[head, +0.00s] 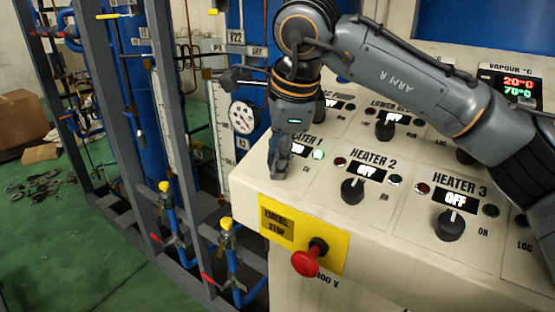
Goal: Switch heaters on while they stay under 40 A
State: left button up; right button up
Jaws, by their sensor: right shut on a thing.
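The heater panel (312,185) is cream, with labels, displays, lamps and black knobs. My right gripper (280,172) points down at the HEATER 1 place, shut on the HEATER 1 knob, which it hides. No current reading is legible. My left gripper is out of view.
A red emergency stop button (306,262) sticks out from a yellow plate on the panel's front. A round dial gauge (242,116) and blue pipework in a grey frame stand at left. A vapour display (518,88) shows 20°C and 70°C.

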jog(key=o, duration=1.2)
jog(key=shift+c, duration=0.2)
jog(key=v, duration=1.2)
jog(key=shift+f, duration=0.1)
